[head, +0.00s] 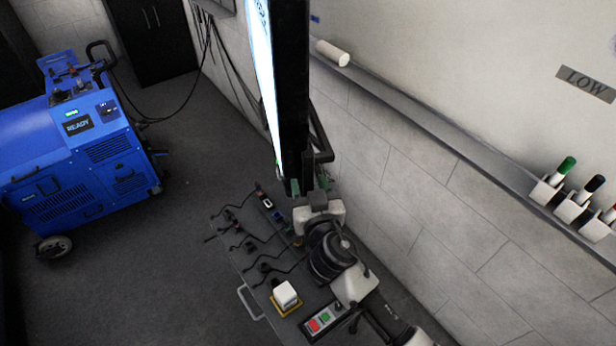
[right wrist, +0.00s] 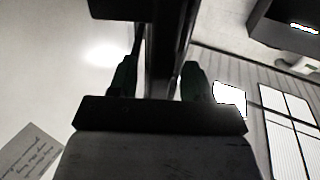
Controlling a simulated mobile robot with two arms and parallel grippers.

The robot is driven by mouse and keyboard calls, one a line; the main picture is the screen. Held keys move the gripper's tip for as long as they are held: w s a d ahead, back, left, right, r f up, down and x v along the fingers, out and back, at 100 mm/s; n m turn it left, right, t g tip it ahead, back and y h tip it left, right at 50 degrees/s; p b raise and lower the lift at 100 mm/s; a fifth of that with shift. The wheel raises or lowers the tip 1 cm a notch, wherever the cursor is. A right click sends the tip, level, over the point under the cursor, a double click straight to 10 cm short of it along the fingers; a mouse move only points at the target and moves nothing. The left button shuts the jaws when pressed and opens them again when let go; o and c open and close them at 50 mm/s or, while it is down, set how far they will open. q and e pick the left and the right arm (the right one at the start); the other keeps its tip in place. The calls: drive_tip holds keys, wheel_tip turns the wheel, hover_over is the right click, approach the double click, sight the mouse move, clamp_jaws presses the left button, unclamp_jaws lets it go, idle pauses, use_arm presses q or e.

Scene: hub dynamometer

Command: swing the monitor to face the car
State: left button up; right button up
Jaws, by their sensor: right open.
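The monitor (head: 292,95) stands nearly edge-on in the head view, its bright screen facing left and its dark back towards the wall. A dark bracket (head: 321,140) shows behind it. My right gripper (head: 310,184) is at the monitor's lower end, its green-tipped fingers apart. In the right wrist view the open fingers (right wrist: 159,80) stand either side of a dark upright bar (right wrist: 165,45), probably the monitor's edge; I cannot tell whether they touch it. My left gripper is not in view. I see no car.
A blue wheeled machine (head: 75,150) reading READY stands on the floor at the left. Below my right arm is a dark bench (head: 262,240) with cables, a white-topped box (head: 285,294) and a button panel (head: 323,320). A whiteboard ledge (head: 430,125) with markers runs along the right wall.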

drive_tip(key=shift+w+a, duration=0.15)
drive_tip(key=shift+w, duration=0.4)
clamp_jaws()
